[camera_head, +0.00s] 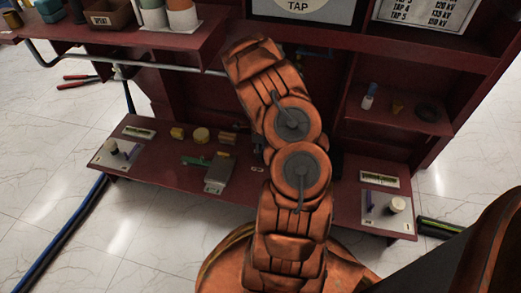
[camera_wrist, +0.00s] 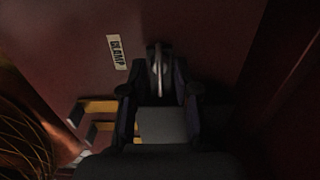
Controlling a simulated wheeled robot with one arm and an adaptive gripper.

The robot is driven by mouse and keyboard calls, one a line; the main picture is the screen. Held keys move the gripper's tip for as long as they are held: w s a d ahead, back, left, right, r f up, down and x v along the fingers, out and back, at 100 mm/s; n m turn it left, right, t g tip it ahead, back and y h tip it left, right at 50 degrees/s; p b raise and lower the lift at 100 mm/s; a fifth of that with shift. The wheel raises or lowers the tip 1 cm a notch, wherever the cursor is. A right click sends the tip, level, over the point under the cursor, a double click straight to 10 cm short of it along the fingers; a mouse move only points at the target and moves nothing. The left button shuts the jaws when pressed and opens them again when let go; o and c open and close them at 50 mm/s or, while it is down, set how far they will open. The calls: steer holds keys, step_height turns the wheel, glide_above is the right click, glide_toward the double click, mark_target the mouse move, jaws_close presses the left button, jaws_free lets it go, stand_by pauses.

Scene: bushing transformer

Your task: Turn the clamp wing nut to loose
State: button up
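In the wrist view, a small grey metal piece (camera_wrist: 157,62), which looks like the wing nut, stands upright on the dark red panel. My gripper (camera_wrist: 160,82) faces the panel, with one dark finger on each side of the piece. The fingers look apart, and the dim light hides whether either touches it. In the head view my orange arm covers this spot, and neither the gripper nor the wing nut shows there.
A yellow bracket-like part (camera_wrist: 98,106) sits left of my fingers. In the head view, a lower red shelf (camera_head: 160,172) holds small parts and a grey block (camera_head: 219,172). A tray shelf (camera_head: 175,42) juts out at upper left. A right shelf (camera_head: 395,116) holds small items.

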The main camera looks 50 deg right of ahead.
jaws_close()
steer(key=shift+r+n+p, duration=0.1)
steer(key=shift+n+p, duration=0.3)
steer(key=shift+a+r+n+p, duration=0.1)
steer(key=shift+n+p, duration=0.75)
steer(key=shift+n, duration=0.05)
steer(key=n+p, duration=0.3)
steer(key=n, duration=0.1)
steer(key=n+p, duration=0.3)
steer(key=n, duration=0.2)
steer(key=shift+n, duration=0.4)
steer(key=n+p, duration=0.2)
steer(key=n, duration=0.1)
steer(key=shift+n+p, duration=0.6)
steer(key=shift+n, duration=0.6)
steer(key=shift+f, duration=0.2)
